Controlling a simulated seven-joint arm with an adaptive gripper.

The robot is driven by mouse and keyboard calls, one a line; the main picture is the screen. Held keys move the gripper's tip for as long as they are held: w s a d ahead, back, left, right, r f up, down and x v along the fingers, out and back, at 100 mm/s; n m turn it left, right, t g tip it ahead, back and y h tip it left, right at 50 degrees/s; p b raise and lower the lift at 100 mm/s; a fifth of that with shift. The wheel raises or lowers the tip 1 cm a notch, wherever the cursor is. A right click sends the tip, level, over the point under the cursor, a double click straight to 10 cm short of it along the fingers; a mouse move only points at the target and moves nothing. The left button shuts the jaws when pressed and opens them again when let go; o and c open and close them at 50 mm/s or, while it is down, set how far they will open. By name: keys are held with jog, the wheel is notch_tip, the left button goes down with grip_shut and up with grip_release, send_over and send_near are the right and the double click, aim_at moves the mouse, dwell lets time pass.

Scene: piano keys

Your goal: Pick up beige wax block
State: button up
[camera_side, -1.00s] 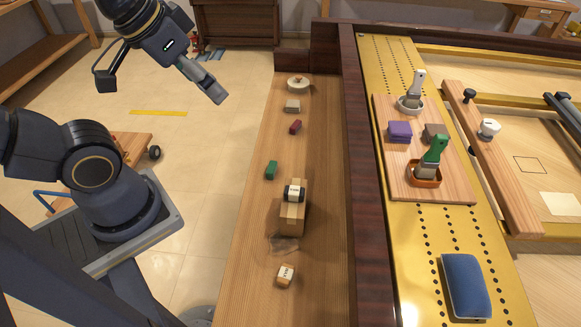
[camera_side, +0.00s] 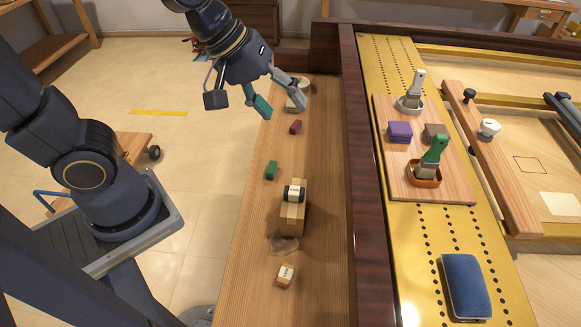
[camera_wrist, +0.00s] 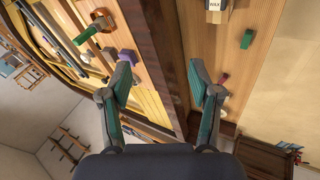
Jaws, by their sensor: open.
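The small beige wax block (camera_side: 291,107) lies on the wooden shelf near its far end, in the side view. It is partly hidden by a finger of my gripper (camera_side: 284,110). My gripper is open and empty, its two fingers spread above the left edge of the shelf by the block. I cannot tell the height between them. In the wrist view my gripper (camera_wrist: 159,68) also shows wide open with nothing between the fingertips. I cannot make out the beige block clearly there.
On the shelf are a dark red block (camera_side: 295,127), a green block (camera_side: 271,170), a box with a labelled roll (camera_side: 292,215) and a labelled tan block (camera_side: 285,275). A round pale item stands behind the beige block. A dark raised rail (camera_side: 362,190) borders the shelf's right side.

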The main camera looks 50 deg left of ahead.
jog(key=d+f+n+g, duration=0.1)
jog(key=d+f+g, duration=0.1)
jog(key=d+f, duration=0.55)
jog(key=m+g+y, duration=0.2)
jog(key=g+y, duration=0.1)
jog(key=g, duration=0.1)
send_over(286, 273)
notch_tip(286, 273, down, 16)
notch_tip(286, 273, down, 16)
jog(key=shift+f, duration=0.1)
jog(key=shift+c, duration=0.3)
grip_shut()
